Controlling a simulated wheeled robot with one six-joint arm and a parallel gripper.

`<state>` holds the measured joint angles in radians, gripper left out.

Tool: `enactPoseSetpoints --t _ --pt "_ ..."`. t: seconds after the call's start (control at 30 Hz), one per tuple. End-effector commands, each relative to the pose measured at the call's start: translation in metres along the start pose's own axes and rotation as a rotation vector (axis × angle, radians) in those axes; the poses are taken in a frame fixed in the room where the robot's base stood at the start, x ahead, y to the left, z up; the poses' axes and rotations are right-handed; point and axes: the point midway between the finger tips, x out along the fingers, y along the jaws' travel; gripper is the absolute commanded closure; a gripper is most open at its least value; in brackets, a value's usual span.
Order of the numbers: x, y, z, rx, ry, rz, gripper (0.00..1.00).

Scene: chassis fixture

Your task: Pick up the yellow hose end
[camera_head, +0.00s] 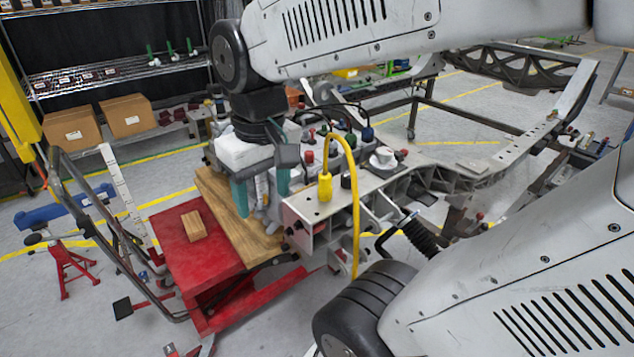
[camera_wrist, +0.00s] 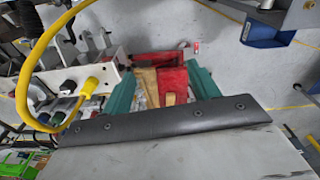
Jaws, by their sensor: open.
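The yellow hose (camera_head: 356,215) arches up from its yellow end fitting (camera_head: 325,187), which stands upright on a grey metal block (camera_head: 312,222), then hangs down in front of it. In the wrist view the hose end (camera_wrist: 92,86) lies left of my gripper, with the hose (camera_wrist: 36,70) looping away from it. My gripper (camera_head: 262,198) points down, its two teal fingers spread apart, to the left of the hose end in the head view. In the wrist view nothing is held between the fingers (camera_wrist: 162,78); the fingers appear apart from the hose.
A red cart (camera_head: 187,238) with a wooden board (camera_head: 228,213) and small wood block (camera_head: 193,226) stands below left. The grey chassis frame (camera_head: 450,172) extends right. Other fittings and a dark knob (camera_wrist: 69,87) crowd the hose end. Cardboard boxes (camera_head: 72,130) sit behind.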

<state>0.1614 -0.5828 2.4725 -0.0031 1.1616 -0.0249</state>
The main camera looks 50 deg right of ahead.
Motion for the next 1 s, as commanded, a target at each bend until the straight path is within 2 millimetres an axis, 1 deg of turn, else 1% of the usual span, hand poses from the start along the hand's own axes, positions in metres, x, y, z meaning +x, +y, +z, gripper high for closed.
enactPoseSetpoints --t 0.03,0.07,0.1,0.17,0.2,0.27,0.3,0.33,0.4,0.5,0.6,0.7,1.0 --pt "0.005 0.020 -0.019 0.061 -0.019 0.005 0.40" --pt "0.009 0.031 -0.030 0.092 -0.026 0.007 0.40" --pt "0.014 0.048 -0.044 0.134 -0.034 0.010 0.40" --pt "0.023 0.076 -0.062 0.194 -0.045 0.013 0.40" --pt "0.030 0.096 -0.073 0.233 -0.051 0.015 0.40" --pt "0.042 0.126 -0.086 0.289 -0.060 0.016 0.40" --pt "0.050 0.145 -0.092 0.323 -0.067 0.017 0.40" --pt "0.056 0.160 -0.096 0.347 -0.070 0.017 0.40" --pt "0.070 0.190 -0.102 0.398 -0.078 0.017 0.40" --pt "0.086 0.224 -0.104 0.449 -0.085 0.017 0.40" --pt "0.096 0.244 -0.104 0.480 -0.089 0.017 0.40" --pt "0.105 0.253 -0.104 0.493 -0.091 0.016 0.40" --pt "0.138 0.252 -0.100 0.493 -0.093 0.016 0.40"
